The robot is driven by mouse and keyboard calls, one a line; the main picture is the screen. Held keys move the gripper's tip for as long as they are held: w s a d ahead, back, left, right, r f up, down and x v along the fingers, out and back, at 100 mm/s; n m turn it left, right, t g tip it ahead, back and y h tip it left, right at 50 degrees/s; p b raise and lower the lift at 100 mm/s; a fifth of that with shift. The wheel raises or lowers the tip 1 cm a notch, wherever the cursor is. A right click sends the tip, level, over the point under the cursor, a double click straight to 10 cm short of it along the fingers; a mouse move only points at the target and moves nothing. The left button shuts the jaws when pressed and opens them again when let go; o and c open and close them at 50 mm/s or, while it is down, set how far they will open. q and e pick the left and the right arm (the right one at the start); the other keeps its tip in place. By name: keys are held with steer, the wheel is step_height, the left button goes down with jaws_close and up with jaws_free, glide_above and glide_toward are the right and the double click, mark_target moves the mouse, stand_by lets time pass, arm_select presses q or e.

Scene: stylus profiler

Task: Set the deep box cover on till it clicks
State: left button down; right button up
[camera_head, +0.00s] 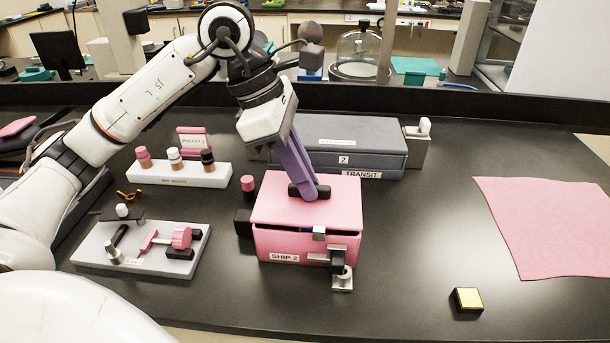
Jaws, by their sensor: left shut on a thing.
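The pink deep box (305,250), labelled SHIP 2, stands on the black bench in the middle of the view. Its flat pink cover (335,200) lies over the top, with a dark line between cover and box at the front. I cannot tell whether the cover is fully seated. My left gripper (309,191) comes down from above with purple fingers and is shut on the black handle at the cover's middle. The fingers partly hide the handle. A metal latch (341,268) is on the box's front right. My right gripper is out of view.
A grey TRANSIT case (350,135) stands behind the box. A white rack of small bottles (178,174) and a white tool tray (140,255) are at the left. A gold-topped block (467,299) and a pink sheet (545,225) lie right, with clear bench between.

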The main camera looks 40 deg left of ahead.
arm_select(q)
steer(key=shift+f, duration=0.2)
steer(key=shift+f+b, duration=0.45)
steer(key=shift+b, duration=0.15)
steer(key=c, duration=1.7)
jaws_free()
steer(key=shift+c, duration=0.5)
step_height(320, 180, up, 7)
steer(key=p, duration=0.5)
steer(key=shift+p, duration=0.4)
